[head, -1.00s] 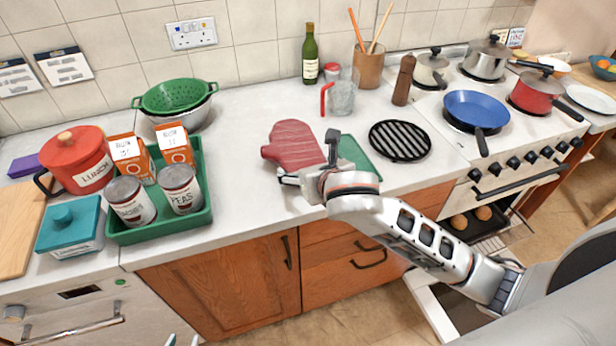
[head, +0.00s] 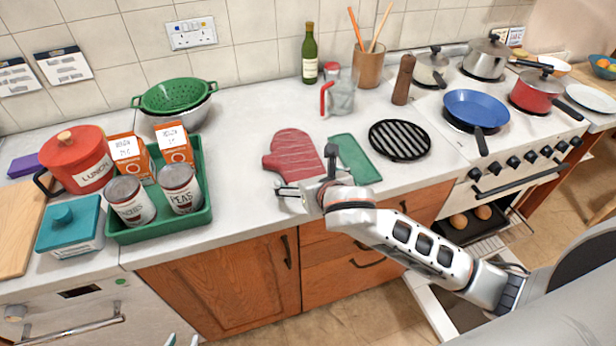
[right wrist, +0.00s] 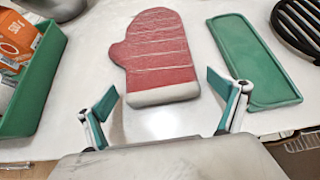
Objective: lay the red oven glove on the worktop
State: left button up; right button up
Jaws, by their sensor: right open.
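The red oven glove (head: 293,160) lies flat on the pale worktop (head: 245,130), its cuff toward the front edge. In the right wrist view the glove (right wrist: 158,52) lies just beyond my fingers, its pale cuff nearest. No contact with the glove shows. Only the fingertips of my left gripper (head: 182,341) show at the bottom edge of the head view, apart, with nothing visible between them.
A green flat tray-like piece (head: 354,159) lies right of the glove, with a black round trivet (head: 400,140) beyond. A green tray (head: 160,226) of tins and cartons stands left. A glass jug (head: 341,98) stands behind. Worktop between tray and glove is clear.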

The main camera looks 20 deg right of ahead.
jog(key=shift+r, duration=0.1)
jog(key=shift+s+r, duration=0.15)
jog(key=shift+s, duration=0.05)
jog(key=v, duration=1.1)
jog(key=shift+s+r, duration=0.15)
jog(key=shift+s, duration=0.1)
